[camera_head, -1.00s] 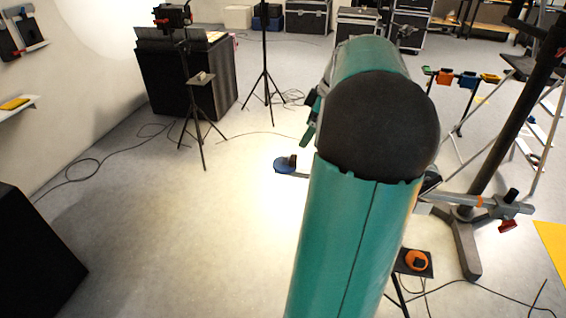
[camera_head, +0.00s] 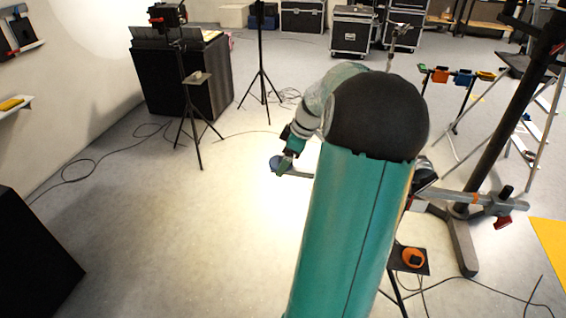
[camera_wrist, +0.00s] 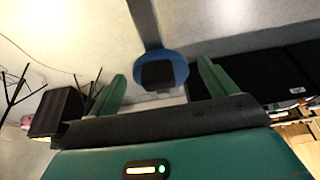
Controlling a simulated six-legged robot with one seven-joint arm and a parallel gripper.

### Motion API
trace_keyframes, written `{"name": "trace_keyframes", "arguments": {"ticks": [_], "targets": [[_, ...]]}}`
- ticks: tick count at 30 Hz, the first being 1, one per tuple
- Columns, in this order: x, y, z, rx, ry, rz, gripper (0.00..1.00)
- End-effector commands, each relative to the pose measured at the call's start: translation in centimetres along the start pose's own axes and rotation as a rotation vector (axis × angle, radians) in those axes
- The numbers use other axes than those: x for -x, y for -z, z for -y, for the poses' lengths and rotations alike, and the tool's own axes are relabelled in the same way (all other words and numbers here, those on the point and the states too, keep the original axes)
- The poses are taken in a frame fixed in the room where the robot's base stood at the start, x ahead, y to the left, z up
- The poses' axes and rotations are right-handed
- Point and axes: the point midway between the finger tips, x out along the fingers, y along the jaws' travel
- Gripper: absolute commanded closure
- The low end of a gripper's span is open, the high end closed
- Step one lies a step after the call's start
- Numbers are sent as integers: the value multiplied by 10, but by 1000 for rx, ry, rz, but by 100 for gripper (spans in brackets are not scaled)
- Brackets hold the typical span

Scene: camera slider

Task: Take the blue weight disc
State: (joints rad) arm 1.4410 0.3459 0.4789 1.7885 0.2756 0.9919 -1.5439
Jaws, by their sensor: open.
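The blue weight disc (camera_wrist: 176,63) shows in the wrist view, with a dark block (camera_wrist: 157,75) at its middle. It sits at the end of a grey bar (camera_wrist: 144,22). My gripper (camera_wrist: 160,80) is open, with one green finger on each side of the disc; I cannot tell whether the disc is fully between them. In the head view the disc (camera_head: 276,163) shows at the left end of the bar (camera_head: 299,175), partly hidden by my gripper (camera_head: 283,168). My arm hides the middle of the bar.
An orange disc (camera_head: 413,258) lies on a small black stand at the lower right. A dark upright post (camera_head: 497,130) with a clamped crossbar stands at the right. A thin tripod (camera_head: 262,85) and a black cabinet (camera_head: 212,80) stand behind.

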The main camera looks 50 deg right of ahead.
Motion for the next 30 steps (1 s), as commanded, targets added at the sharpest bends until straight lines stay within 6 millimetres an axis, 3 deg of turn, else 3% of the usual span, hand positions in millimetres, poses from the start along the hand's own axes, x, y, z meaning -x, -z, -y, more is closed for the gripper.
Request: {"name": "trace_keyframes", "arguments": {"ticks": [4,12,14,23,30], "targets": [[0,0,0,0,0,0,20],[1,0,0,0,0,0,73],[1,1,0,1,-2,0,81],[6,3,-1,2,-3,0,81],[44,18,-1,2,-7,0,81]]}}
